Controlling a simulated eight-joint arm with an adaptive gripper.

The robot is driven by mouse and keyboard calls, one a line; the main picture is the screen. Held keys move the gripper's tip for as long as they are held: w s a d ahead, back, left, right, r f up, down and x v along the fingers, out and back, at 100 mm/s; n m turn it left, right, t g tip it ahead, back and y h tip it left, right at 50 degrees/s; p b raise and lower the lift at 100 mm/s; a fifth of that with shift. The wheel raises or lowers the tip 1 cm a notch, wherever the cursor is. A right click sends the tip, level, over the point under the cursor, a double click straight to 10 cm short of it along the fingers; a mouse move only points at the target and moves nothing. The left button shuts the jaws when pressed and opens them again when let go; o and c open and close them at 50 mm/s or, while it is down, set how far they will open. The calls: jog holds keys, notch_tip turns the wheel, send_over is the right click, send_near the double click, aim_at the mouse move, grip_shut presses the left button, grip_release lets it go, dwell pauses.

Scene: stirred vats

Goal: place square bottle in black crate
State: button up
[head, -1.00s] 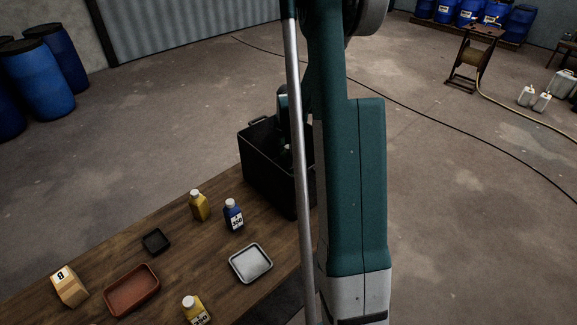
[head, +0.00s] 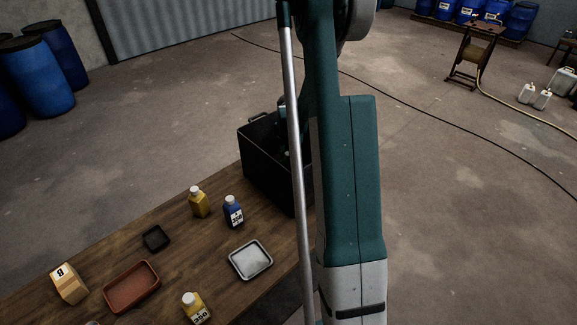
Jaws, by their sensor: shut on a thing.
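The black crate (head: 268,172) stands at the far right end of the wooden table in the head view. My arm and a grey pole cover its right side. My gripper (head: 285,152) is down at the crate's opening, dark and mostly hidden behind the pole and the crate wall. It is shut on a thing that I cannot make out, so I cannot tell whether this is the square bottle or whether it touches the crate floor.
On the table are a yellow bottle (head: 199,202), a blue bottle (head: 233,211), another yellow bottle (head: 196,308), a grey-white tray (head: 250,260), a reddish tray (head: 131,287), a small black tray (head: 156,238) and a carton (head: 69,283). Bare wood lies between them.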

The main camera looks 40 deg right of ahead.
jog(key=shift+f, duration=0.25)
jog(key=shift+f, duration=0.15)
jog(key=o, duration=1.1)
jog(key=shift+r+p, duration=0.4)
jog(key=shift+r, duration=5.75)
